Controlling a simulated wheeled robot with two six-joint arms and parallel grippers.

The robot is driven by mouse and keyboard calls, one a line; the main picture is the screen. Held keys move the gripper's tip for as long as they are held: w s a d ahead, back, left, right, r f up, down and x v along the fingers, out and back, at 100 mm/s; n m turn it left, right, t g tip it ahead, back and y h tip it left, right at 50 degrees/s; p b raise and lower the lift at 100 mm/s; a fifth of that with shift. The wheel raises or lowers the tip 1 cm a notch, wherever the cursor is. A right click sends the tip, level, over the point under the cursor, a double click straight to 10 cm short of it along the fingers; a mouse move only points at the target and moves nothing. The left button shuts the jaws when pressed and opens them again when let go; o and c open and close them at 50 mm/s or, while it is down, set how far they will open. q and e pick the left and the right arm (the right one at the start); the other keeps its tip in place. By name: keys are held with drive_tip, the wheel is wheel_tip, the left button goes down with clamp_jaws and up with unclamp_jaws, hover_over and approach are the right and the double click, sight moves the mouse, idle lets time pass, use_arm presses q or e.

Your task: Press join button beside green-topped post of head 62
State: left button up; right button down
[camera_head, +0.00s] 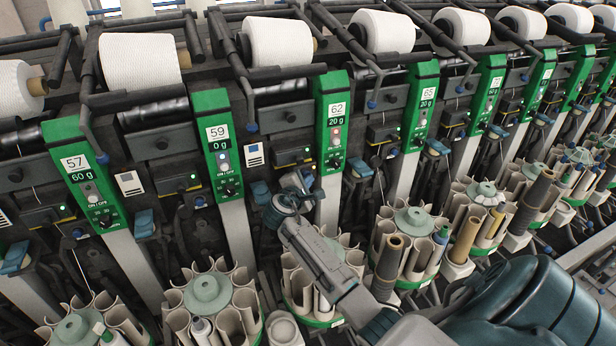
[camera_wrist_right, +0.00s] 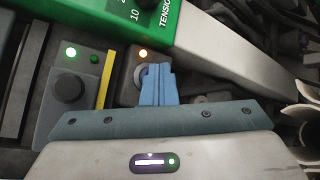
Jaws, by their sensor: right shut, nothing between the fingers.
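The green-topped post of head 62 (camera_head: 334,118) stands in the middle of the head view, its display reading 20 g. My right gripper (camera_head: 297,184) is at the lower left of this post and hides part of the unit there. In the right wrist view its shut blue fingers (camera_wrist_right: 157,84) hold nothing. Their tips overlap a round grey button (camera_wrist_right: 139,76) beside the green post end (camera_wrist_right: 150,16), below a small orange light (camera_wrist_right: 143,54). I cannot tell whether the tips touch the button. My left gripper is not in view.
A dark round knob (camera_wrist_right: 69,88) with green lights and a yellow strip (camera_wrist_right: 105,78) lie left of the fingers in the wrist view. Post 59 (camera_head: 219,145) and post 65 (camera_head: 421,105) flank post 62. Bobbin carousels (camera_head: 208,295) stand below the posts.

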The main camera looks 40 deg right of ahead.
drive_tip(key=shift+s, duration=0.1)
drive_tip(key=shift+s+a+p, duration=0.25)
drive_tip(key=shift+s+p, duration=0.4)
drive_tip(key=shift+s, duration=0.1)
drive_tip(key=s+p, duration=0.1)
drive_tip(key=s+a+p, duration=0.1)
drive_tip(key=s, duration=0.1)
drive_tip(key=s+p, duration=0.1)
drive_tip(key=shift+s+a, duration=0.25)
drive_tip(key=shift+s, duration=0.1)
idle(0.9)
